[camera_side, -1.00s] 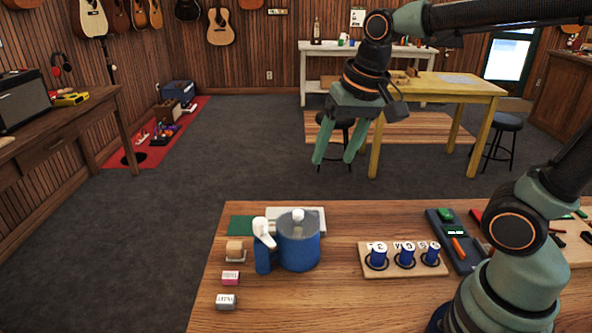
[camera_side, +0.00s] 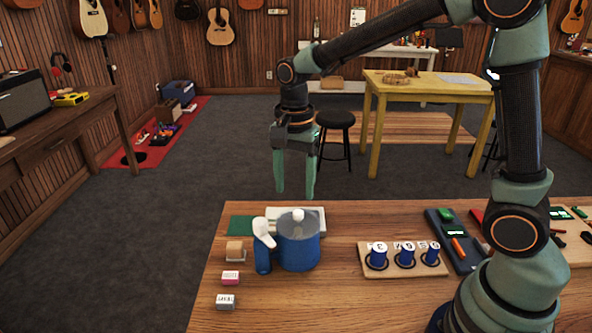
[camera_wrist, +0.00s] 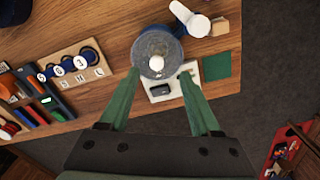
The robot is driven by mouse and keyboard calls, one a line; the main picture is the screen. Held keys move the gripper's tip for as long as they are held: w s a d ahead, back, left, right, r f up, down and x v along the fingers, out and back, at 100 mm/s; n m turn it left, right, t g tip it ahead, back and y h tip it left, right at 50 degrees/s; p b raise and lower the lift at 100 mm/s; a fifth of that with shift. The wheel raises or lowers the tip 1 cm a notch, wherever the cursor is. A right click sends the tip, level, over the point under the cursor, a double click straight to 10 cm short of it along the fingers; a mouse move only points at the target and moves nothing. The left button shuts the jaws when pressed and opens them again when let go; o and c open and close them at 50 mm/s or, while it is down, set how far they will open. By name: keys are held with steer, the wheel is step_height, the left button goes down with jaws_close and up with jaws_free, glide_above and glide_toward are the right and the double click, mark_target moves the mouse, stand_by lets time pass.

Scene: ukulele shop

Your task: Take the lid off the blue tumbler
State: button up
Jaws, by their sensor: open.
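My gripper (camera_side: 294,196) is open and empty, pointing down, above and behind the tumbler in the side view. In the wrist view the green fingertips (camera_wrist: 160,72) lie on either side of the lid's near edge, apart from it.
A board with several blue spools (camera_side: 405,262) stands right of the tumbler. A pale tray (camera_wrist: 168,88) and a green square (camera_wrist: 217,66) lie beside it. Small blocks (camera_side: 230,278) lie to the left. The bench front between blocks and spools is clear.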

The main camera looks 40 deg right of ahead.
mark_target(298, 211)
steer(key=shift+s+d+f, duration=0.1)
steer(key=shift+d+f, duration=0.1)
steer(key=shift+f, duration=1.4)
steer(key=shift+d+f, duration=0.2)
steer(key=shift+f, duration=1.35)
jaws_close()
